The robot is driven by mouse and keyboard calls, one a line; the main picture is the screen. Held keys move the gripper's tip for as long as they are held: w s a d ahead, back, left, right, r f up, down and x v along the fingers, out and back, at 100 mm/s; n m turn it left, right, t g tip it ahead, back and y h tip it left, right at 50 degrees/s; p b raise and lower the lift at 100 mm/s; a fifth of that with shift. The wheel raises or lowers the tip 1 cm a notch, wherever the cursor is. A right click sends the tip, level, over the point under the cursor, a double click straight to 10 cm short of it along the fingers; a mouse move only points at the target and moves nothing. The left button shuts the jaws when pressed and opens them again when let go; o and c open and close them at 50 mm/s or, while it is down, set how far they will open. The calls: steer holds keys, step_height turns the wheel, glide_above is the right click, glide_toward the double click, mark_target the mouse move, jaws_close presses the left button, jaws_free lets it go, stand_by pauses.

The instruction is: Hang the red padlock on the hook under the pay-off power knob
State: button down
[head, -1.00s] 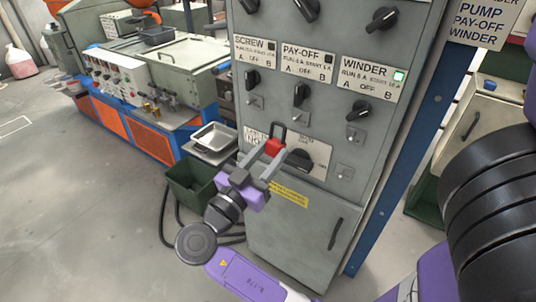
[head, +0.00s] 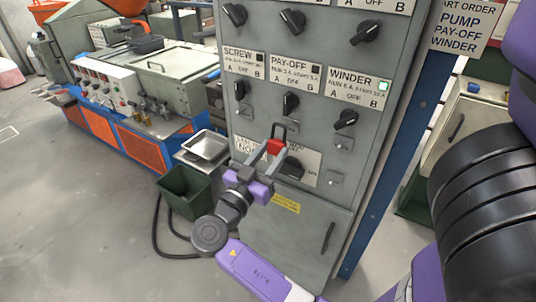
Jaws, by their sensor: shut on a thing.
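The red padlock (head: 274,146) is held between the fingertips of my gripper (head: 266,156), with its dark shackle pointing up. The gripper is shut on its body. In the head view the padlock appears just below the pay-off power knob (head: 290,103), in front of the grey control cabinet (head: 300,215). Similar small hook plates show under the winder knob (head: 345,119) and the screw knob (head: 240,90).
A larger black rotary switch (head: 292,168) sits right beside the gripper. A green bin (head: 186,191) and a metal tray (head: 206,146) stand left of the cabinet. A blue post (head: 385,165) stands at its right edge. The floor at left is clear.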

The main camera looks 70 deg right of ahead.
steer(key=shift+s+d+f+p, duration=0.1)
steer(key=shift+s+d+p, duration=0.15)
steer(key=shift+d, duration=0.45)
steer(key=shift+s+d+p, duration=0.1)
steer(key=shift+d+p, duration=0.2)
steer(key=shift+d, duration=0.35)
steer(key=shift+s+d+f+b, duration=0.1)
steer(key=shift+d+f+b, duration=0.55)
steer(key=shift+b, duration=0.55)
steer(key=c, duration=0.8)
jaws_free()
steer(key=shift+o, duration=0.2)
steer(key=b+v, duration=0.2)
steer(key=v, duration=0.5)
steer(key=shift+a, duration=0.35)
steer(key=shift+f, duration=0.1)
